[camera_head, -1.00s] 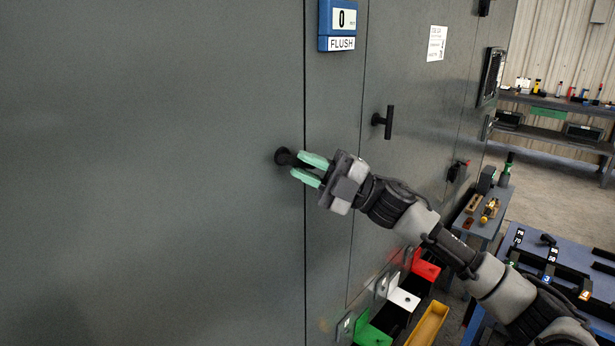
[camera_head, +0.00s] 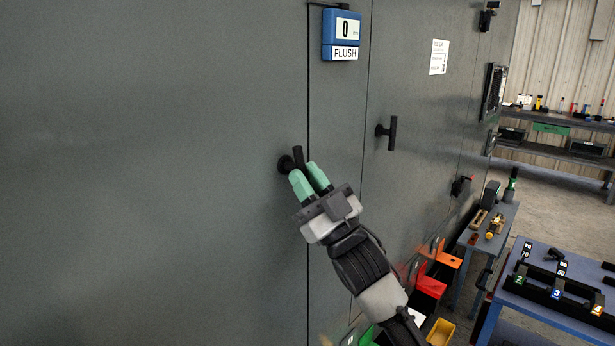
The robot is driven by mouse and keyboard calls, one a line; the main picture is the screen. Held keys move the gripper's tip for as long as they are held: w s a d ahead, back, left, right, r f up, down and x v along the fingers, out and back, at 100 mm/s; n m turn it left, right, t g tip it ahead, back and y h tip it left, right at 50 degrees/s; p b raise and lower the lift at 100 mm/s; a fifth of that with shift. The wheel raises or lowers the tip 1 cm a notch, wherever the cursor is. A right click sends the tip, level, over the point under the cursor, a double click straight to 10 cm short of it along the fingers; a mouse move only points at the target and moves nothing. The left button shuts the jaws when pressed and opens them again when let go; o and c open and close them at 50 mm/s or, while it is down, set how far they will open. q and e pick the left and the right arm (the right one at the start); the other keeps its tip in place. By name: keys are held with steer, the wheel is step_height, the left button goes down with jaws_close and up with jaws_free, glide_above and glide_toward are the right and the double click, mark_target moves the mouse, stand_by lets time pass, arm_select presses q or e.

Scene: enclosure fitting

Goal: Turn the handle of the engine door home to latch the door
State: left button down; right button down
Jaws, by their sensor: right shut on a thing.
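The engine door (camera_head: 150,200) is a large grey panel filling the left of the view. Its right edge is a dark vertical seam, with no visible gap. The door's black handle (camera_head: 298,156) stands near this edge on a round black hub. The bar's upper end points up, and its lower part is hidden between the green fingertips. My right gripper (camera_head: 305,180) is shut on the handle from below and to the right. My left gripper is out of view.
A blue gauge (camera_head: 343,35) above reads 0, with FLUSH below it. Another black T-handle (camera_head: 392,133) is on the neighbouring panel. Coloured bins (camera_head: 430,287) are low at right, beside a small grey bench (camera_head: 470,240) and a blue table (camera_head: 545,305).

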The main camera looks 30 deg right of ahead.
steer(key=shift+a+r+m+t+h+p, duration=0.1)
steer(key=shift+m+t+h+p, duration=0.45)
steer(key=shift+m+h, duration=2.65)
steer(key=shift+h, duration=0.1)
steer(key=c, duration=1.1)
jaws_free()
steer(key=b+v, duration=0.4)
steer(key=v, duration=0.7)
